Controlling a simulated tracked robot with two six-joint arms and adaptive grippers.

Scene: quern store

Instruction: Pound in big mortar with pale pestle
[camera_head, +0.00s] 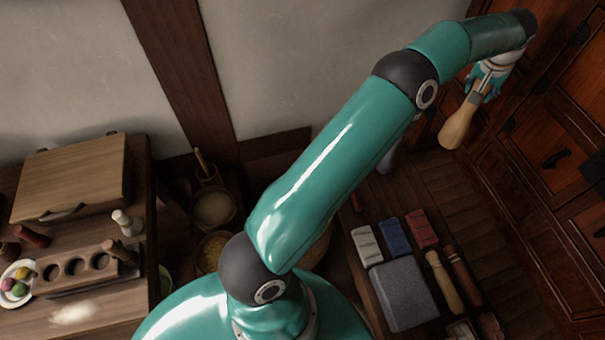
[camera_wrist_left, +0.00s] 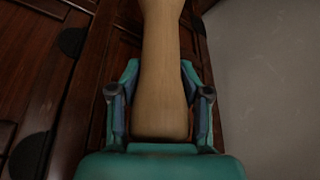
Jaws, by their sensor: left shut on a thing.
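My left gripper (camera_head: 482,92) is at the upper right of the head view, in front of the dark red cabinets. It is shut on the pale pestle (camera_head: 459,124), whose thick end hangs down and to the left, clear of any surface. In the left wrist view the same gripper (camera_wrist_left: 160,95) has a finger on each side of the pale pestle (camera_wrist_left: 163,60). A brown rounded edge (camera_head: 316,248) shows behind my arm; it may be the big mortar, but most of it is hidden. My right gripper is not in view.
A board with a grey slab (camera_head: 404,294), coloured blocks (camera_head: 394,236) and wooden tools (camera_head: 444,281) lies at lower right. Bowls (camera_head: 214,208) stand at centre left, beside a small mortar with a stick (camera_head: 205,171). A table (camera_head: 120,298) fills the left. Cabinets (camera_head: 540,150) bound the right.

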